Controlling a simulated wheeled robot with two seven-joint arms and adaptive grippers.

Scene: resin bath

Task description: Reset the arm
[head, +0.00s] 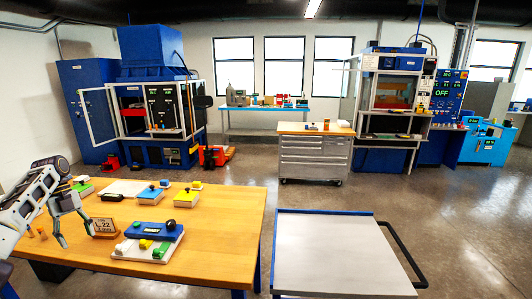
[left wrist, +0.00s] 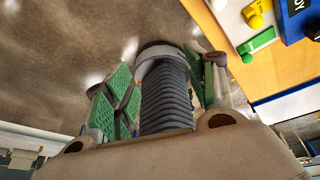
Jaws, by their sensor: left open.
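My left gripper (head: 76,236) is over the left end of the wooden table in the head view, its fingers spread and pointing down. No object shows between its fingertips there. In the left wrist view the left gripper (left wrist: 160,95) shows green pads set apart. A dark ribbed cylinder shows between them; I cannot tell whether it is part of me. My right gripper is not in view.
A drawer cabinet (head: 315,155) and blue machines stand behind. Open floor lies between.

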